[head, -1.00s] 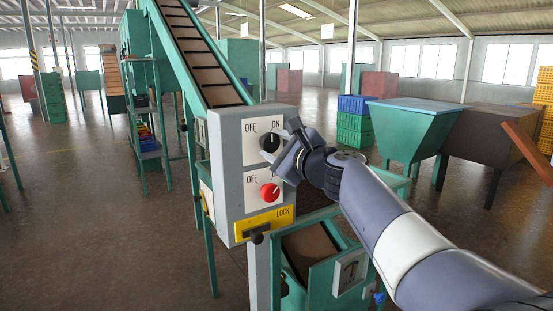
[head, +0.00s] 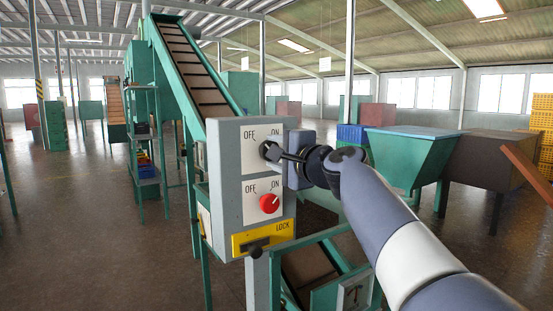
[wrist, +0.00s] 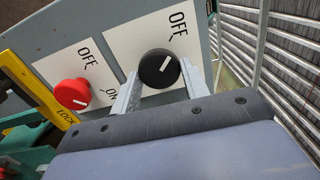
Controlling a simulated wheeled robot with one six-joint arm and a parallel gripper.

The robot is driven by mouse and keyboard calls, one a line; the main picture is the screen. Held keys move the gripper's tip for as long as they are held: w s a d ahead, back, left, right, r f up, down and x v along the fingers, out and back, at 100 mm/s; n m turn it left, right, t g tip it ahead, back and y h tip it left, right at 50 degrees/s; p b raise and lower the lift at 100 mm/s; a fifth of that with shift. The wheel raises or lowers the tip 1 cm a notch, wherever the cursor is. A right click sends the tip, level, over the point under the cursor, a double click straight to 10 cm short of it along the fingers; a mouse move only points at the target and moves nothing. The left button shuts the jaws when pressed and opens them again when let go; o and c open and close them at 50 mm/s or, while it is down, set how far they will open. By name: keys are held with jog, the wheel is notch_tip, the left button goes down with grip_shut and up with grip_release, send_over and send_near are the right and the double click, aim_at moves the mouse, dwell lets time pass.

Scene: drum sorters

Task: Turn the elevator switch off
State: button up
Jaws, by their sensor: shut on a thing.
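A grey control box (head: 226,190) carries two rotary switches on white plates marked OFF and ON. The upper knob is black (head: 266,149); in the wrist view the black knob (wrist: 159,69) sits between my two fingers, its white mark pointing roughly towards OFF. The lower knob is red (head: 269,204), its mark pointing towards ON; the red knob also shows in the wrist view (wrist: 72,94). No label names which switch is the elevator's. My gripper (head: 277,154) is shut on the black knob from the right, partly covering it and its plate in the head view.
A yellow LOCK plate (head: 262,238) with a dark handle sits below the red knob. A green inclined conveyor (head: 193,66) rises behind the box. A green hopper (head: 412,155) and a brown bin (head: 490,165) stand to the right. Open floor lies at left.

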jog(key=shift+f, duration=0.1)
dwell(0.3)
jog(key=o, duration=1)
jog(key=b+v, duration=0.2)
jog(key=v, duration=0.9)
jog(key=shift+w+a, duration=0.1)
jog(key=shift+w, duration=0.1)
jog(key=p+x, duration=0.2)
jog(key=x, duration=0.8)
jog(key=shift+w+a, duration=0.2)
